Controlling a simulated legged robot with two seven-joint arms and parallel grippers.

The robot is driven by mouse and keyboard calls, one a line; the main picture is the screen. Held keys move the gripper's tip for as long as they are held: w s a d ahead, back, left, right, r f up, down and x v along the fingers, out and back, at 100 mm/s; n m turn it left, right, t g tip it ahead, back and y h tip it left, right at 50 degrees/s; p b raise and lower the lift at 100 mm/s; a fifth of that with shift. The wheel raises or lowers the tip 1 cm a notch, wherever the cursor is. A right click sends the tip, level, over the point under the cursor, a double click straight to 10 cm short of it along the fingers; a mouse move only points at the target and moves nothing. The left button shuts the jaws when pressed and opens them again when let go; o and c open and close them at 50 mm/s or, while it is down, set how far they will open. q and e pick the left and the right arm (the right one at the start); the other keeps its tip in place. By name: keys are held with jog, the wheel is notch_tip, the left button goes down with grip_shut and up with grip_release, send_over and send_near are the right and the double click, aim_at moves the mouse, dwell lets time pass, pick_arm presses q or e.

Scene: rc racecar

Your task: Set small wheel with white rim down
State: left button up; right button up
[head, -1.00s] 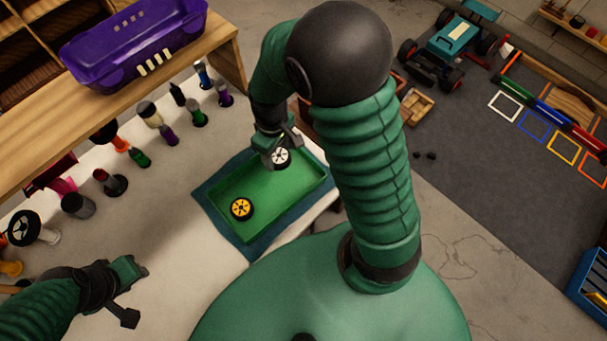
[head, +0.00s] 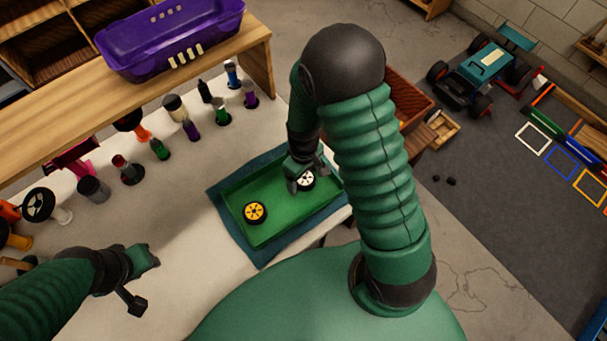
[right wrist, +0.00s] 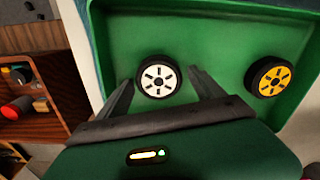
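The small wheel with the white rim (head: 306,181) lies in the green tray (head: 268,233), rim facing up. It also shows in the right wrist view (right wrist: 158,76), resting on the tray floor. My right gripper (head: 305,174) is just over it; in the right wrist view its two fingers (right wrist: 161,80) stand apart on either side of the wheel, with gaps between. A small wheel with a yellow rim (head: 255,212) lies in the same tray, apart from the white one. My left gripper (head: 146,276) is over the pale table at the lower left; its finger gap is unclear.
Several coloured pegs and bottles stand along the table's back, beside a wooden shelf with a purple bin (head: 170,40). A teal car (head: 486,70) is on the dark floor mat at the right. A blue cloth (head: 218,205) lies under the tray.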

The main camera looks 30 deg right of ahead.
aim_at(302, 179)
jog(key=shift+a+r, duration=0.1)
jog(key=shift+a, duration=0.25)
notch_tip(302, 179, up, 12)
jog(key=p, duration=0.2)
pick_arm(q)
jog(key=shift+a+r, duration=0.25)
jog(key=shift+r, duration=0.6)
pick_arm(e)
jog(key=s+a+r+m+t, duration=0.2)
jog(key=s+a+m, duration=0.1)
jog(key=s+a, duration=0.1)
jog(key=shift+s+a+r+t, duration=0.15)
jog(key=shift+s+r+t, duration=0.15)
jog(key=shift+s, duration=0.1)
